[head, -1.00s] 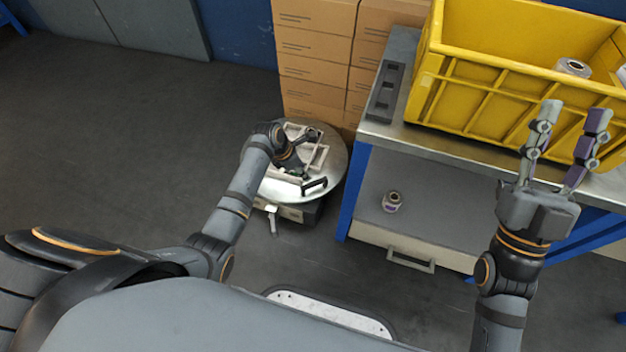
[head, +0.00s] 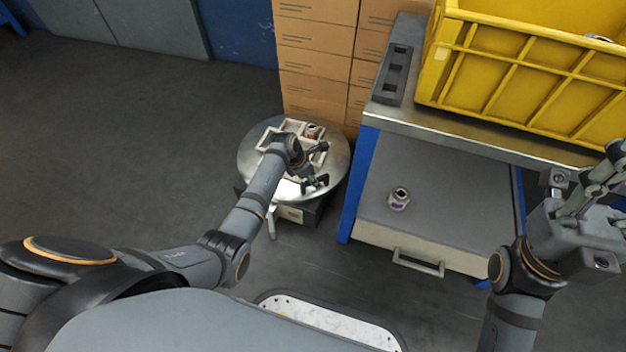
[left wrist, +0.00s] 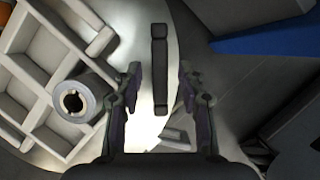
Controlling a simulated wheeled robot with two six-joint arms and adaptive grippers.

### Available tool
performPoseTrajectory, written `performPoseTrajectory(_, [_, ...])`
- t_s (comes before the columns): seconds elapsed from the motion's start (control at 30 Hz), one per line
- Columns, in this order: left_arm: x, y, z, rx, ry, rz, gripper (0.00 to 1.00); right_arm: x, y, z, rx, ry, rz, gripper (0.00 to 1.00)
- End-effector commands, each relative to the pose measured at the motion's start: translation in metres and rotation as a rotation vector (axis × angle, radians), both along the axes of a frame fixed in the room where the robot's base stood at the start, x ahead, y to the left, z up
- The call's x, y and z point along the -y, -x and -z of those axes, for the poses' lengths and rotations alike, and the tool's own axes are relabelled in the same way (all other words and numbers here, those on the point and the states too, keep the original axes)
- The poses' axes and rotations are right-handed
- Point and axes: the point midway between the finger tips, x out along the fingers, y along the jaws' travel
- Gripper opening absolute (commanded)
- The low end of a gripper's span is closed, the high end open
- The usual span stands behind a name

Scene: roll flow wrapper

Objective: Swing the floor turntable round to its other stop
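The floor turntable (head: 255,165) is a round metal disc on a dark base, left of the workbench. A pale compartment tray (head: 270,136) lies on it; the tray also shows in the left wrist view (left wrist: 45,60). My left gripper (head: 317,170) is over the turntable's right part. In the left wrist view, its fingers (left wrist: 160,70) are apart, with a dark upright bar handle (left wrist: 160,45) between them and visible gaps on both sides. A grey roll (left wrist: 75,103) sits beside the left finger. My right gripper (head: 590,190) is at the right edge, foreshortened.
A workbench with blue legs (head: 362,180) stands right of the turntable. It carries a yellow crate (head: 520,85) and a dark slotted block (head: 393,75). A small roll (head: 399,198) sits on its lower shelf. Cardboard boxes (head: 315,70) stand behind. Floor at left is clear.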

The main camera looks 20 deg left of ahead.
Motion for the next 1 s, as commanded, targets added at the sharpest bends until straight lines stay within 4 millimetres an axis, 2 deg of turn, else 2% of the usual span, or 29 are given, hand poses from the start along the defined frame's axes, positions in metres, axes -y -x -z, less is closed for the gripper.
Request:
performPoseTrajectory(0.13, [0.0001, -0.0001, -0.0008, 0.000, 0.000, 0.000, 0.40, 0.0000, -0.0001, -0.0008, 0.000, 0.000, 0.000, 0.40])
performPoseTrajectory(0.43, [0.0000, 0.0001, -0.0007, 0.000, 0.000, 0.000, 0.00, 0.0000, -0.0002, -0.0007, 0.000, 0.000, 0.000, 0.40])
performPoseTrajectory(0.83, [-0.0002, 0.0007, -0.0009, 0.000, 0.000, 0.001, 0.00, 0.0000, -0.0004, -0.0015, -0.002, 0.000, 0.000, 0.40])
performPoseTrajectory(1.0, [-0.0027, 0.0044, -0.0028, -0.001, 0.000, 0.011, 0.00, 0.0005, -0.0005, -0.0085, -0.002, -0.002, -0.002, 0.40])
